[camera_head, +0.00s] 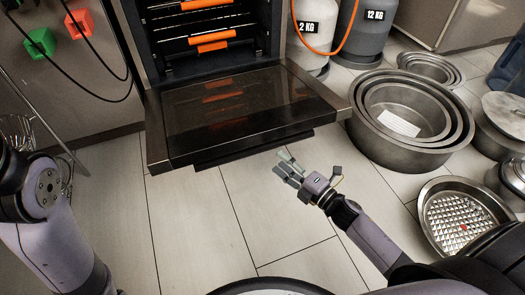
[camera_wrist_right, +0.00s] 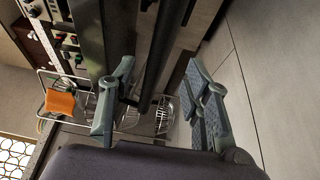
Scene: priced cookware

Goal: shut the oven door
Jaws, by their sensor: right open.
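The oven door (camera_head: 235,115) hangs open, folded down nearly flat in front of the oven (camera_head: 280,30). Its dark glass panel reflects the orange-edged racks (camera_head: 208,38) inside the oven cavity. My right gripper (camera_head: 287,165) is just in front of the door's near edge, right of its middle, with a small gap in the head view. In the right wrist view my right gripper (camera_wrist_right: 160,105) has its fingers spread, with a dark bar showing between and beyond them. I cannot tell whether it touches the door. The left arm shows at the left, but its gripper is out of view.
Nested steel pans (camera_head: 410,115) stand on the floor close to the door's right corner. Gas cylinders (camera_head: 312,30) with an orange hose stand right of the oven. Tiled floor (camera_head: 190,220) before the door is clear.

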